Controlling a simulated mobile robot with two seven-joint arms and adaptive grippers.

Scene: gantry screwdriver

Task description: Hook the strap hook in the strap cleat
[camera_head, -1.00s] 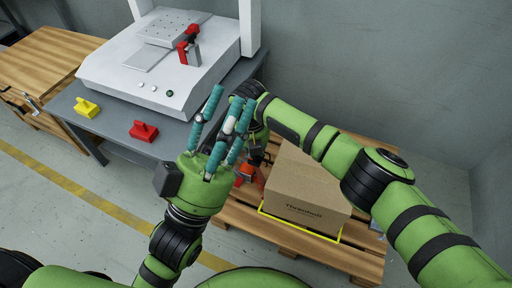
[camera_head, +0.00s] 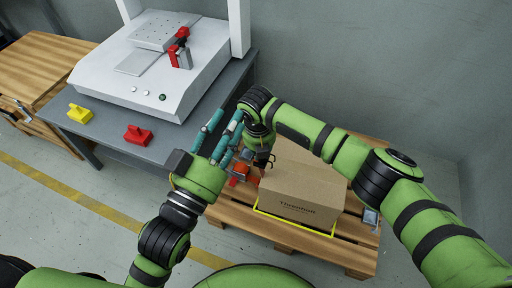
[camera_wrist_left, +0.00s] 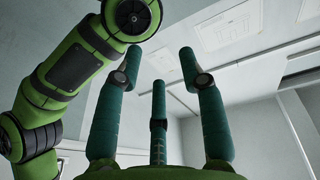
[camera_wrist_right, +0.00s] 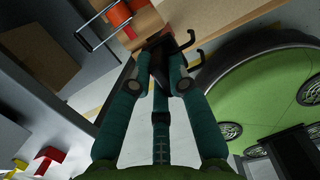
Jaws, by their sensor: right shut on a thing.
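The strap hook (camera_wrist_right: 190,46) is dark with two curved prongs. My right gripper (camera_wrist_right: 160,58) is shut on it; the hook also shows in the head view (camera_head: 265,161), beside the cardboard box's left side. My right gripper's fingers are mostly hidden in the head view. My left gripper (camera_head: 226,122) is empty, raised in front of the right wrist, and its fingers stand apart in the left wrist view (camera_wrist_left: 158,75). An orange-red part (camera_head: 239,171) sits low at the box's left; it also shows in the right wrist view (camera_wrist_right: 118,14). I cannot clearly pick out the strap cleat.
The cardboard box (camera_head: 300,192) stands on a wooden pallet (camera_head: 325,257), with a yellow strap (camera_head: 295,225) along its base. A small metal plate (camera_head: 371,217) is at the pallet's right. A grey table (camera_head: 115,118) holds a white machine (camera_head: 150,75), a yellow block (camera_head: 80,113) and a red block (camera_head: 138,134).

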